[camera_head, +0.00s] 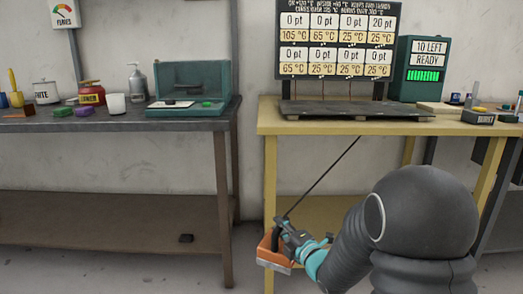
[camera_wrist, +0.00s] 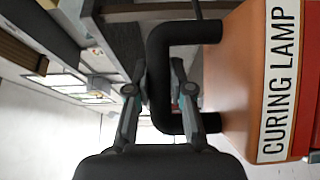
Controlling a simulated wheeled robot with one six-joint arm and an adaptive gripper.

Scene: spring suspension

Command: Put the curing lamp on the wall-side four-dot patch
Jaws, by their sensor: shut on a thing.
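The curing lamp (camera_head: 273,250) is an orange box with a black handle. It hangs low in front of the yellow table, below the table top. In the wrist view its label reads CURING LAMP (camera_wrist: 280,80), turned on its side. My gripper (camera_head: 290,232) is shut on the lamp's black handle; in the wrist view the fingers (camera_wrist: 159,72) stand on both sides of the handle bar. A black cord (camera_head: 324,174) runs from the lamp up to the table's edge. I cannot make out a four-dot patch in either view.
The yellow table (camera_head: 268,118) bears a dark flat platform (camera_head: 355,111) below a board (camera_head: 337,40) of point and temperature readings. A teal box (camera_head: 418,68) reads 10 LEFT READY. The grey bench (camera_head: 180,125) at left carries jars and a teal case (camera_head: 192,85).

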